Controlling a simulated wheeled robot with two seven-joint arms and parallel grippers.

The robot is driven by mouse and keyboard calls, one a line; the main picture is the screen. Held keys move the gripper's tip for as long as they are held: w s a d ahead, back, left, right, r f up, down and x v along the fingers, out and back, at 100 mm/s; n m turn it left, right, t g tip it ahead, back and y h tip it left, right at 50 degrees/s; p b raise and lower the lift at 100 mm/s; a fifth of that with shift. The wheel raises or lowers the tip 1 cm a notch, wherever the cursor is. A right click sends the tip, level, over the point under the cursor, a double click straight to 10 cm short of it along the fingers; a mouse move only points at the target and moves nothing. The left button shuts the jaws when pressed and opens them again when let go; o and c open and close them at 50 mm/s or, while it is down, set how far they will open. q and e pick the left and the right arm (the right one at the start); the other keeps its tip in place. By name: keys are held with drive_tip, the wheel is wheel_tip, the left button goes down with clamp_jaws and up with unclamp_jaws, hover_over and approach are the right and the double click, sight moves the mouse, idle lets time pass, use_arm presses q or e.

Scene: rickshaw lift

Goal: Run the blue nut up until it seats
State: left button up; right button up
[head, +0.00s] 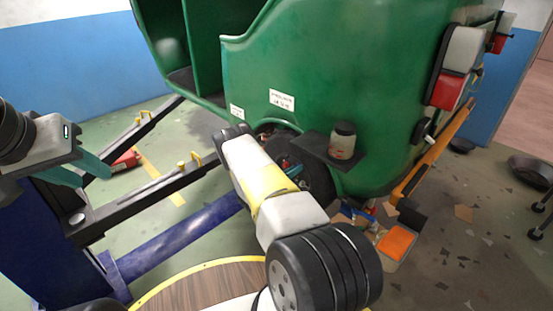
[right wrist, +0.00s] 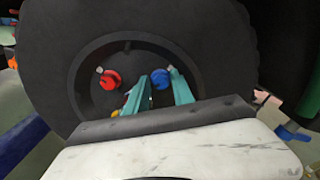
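The blue nut (right wrist: 160,79) sits at the dark wheel (right wrist: 222,60), right of a red nut (right wrist: 111,79), in the right wrist view. My right gripper (right wrist: 160,74) has its teal fingers on either side of the blue nut and looks shut on it; the exact contact is hard to see. How far the nut is from its seat cannot be told. In the head view my right arm reaches to the wheel (head: 318,184) under the green body and hides most of the nut area. My left gripper (head: 78,170) is open and empty at the left.
The green rickshaw body (head: 330,70) stands over the wheel. A small jar (head: 343,140) stands on a dark bracket close to my right arm. A blue lift post and dark beams (head: 150,190) are at the left.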

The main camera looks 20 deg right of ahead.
clamp_jaws()
drive_tip(key=shift+a+m, duration=0.1)
drive_tip(key=shift+m, duration=0.2)
drive_tip(key=m, duration=2.4)
drive_tip(key=shift+s+f+m, duration=0.25)
drive_tip(key=shift+f+m, duration=0.05)
drive_tip(key=shift+m, duration=0.1)
idle(0.4)
